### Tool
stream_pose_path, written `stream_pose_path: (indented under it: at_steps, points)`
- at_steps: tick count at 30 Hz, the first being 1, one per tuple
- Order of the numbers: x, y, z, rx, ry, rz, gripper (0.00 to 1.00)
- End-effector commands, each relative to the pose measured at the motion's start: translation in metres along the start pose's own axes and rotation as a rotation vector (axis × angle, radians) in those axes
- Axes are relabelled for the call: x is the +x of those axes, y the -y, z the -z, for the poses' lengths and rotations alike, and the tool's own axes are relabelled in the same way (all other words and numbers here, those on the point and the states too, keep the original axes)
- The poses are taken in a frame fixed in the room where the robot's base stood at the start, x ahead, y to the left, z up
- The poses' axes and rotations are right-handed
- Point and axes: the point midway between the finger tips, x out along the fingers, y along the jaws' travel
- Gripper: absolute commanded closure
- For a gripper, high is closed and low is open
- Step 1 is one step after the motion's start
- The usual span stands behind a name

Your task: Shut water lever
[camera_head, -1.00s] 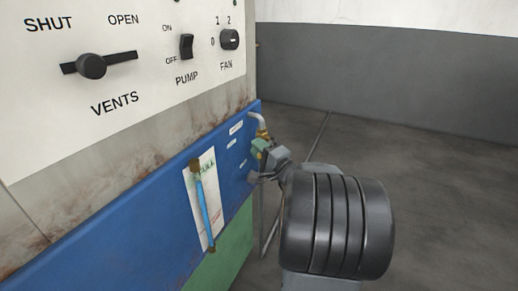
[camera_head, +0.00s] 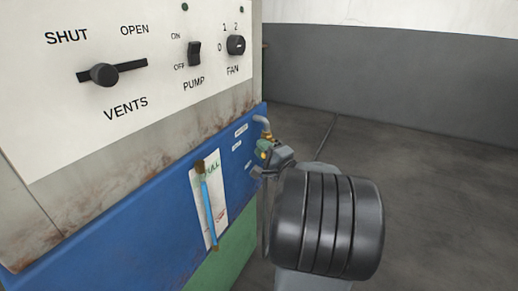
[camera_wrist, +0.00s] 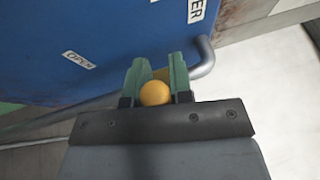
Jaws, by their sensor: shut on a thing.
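The water lever has a round orange-yellow knob (camera_wrist: 154,93), seen in the wrist view between the two green fingers of my gripper (camera_wrist: 157,72). The fingers are closed around it. In the head view my gripper (camera_head: 262,152) is at the right end of the blue panel, just below a bent grey pipe (camera_head: 262,121) with a brass-coloured fitting. The lever is mostly hidden there by the fingers and wrist. In the wrist view the pipe (camera_wrist: 205,58) curves just right of the fingers. An "OPEN" label (camera_wrist: 79,60) is on the panel to the left.
The blue panel (camera_head: 110,235) carries a blue sight tube (camera_head: 211,212) on a white plate left of my gripper. Above is a white control panel (camera_head: 60,130) with a vents slider, pump switch and fan knob. Open grey floor (camera_head: 430,140) lies to the right.

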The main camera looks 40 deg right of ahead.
Motion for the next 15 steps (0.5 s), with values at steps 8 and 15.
stream_pose_path:
  at_steps: [8, 15]
  points:
    - [0.0006, 0.0007, -0.0005, 0.001, 0.001, 0.002, 0.61]
    - [0.0007, 0.0004, -0.0009, 0.000, 0.002, 0.001, 0.54]
